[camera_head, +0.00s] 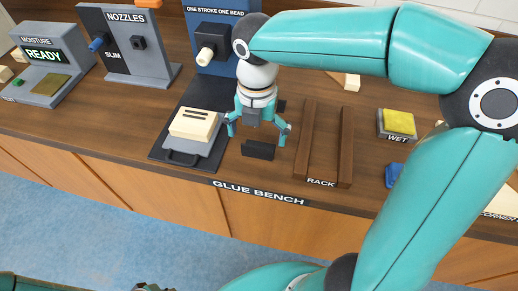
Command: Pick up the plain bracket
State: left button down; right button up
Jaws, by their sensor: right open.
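My right gripper (259,133) points down over the bench with its teal fingers spread and nothing between them. A small dark angled piece (258,151) lies on the bench just below and in front of the fingers. I cannot tell whether it is the plain bracket. A cream block with dark stripes (195,125) sits on a dark tray to the left of the gripper. Another pale wooden piece (350,82) lies behind the rack, partly hidden by my right arm. Only a bit of my left arm shows at the bottom left edge; its gripper cannot be made out.
The rack's two brown rails (346,148) stand right of the gripper. A yellow pad marked WET (398,124) and a blue item (393,174) are farther right. The glue machine (213,48), nozzle stand (130,45) and moisture meter (48,65) stand behind and left.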

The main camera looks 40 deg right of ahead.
aim_at(256, 148)
notch_tip(256, 148, down, 5)
jog(key=shift+w+f, duration=0.1)
jog(key=c, duration=1.3)
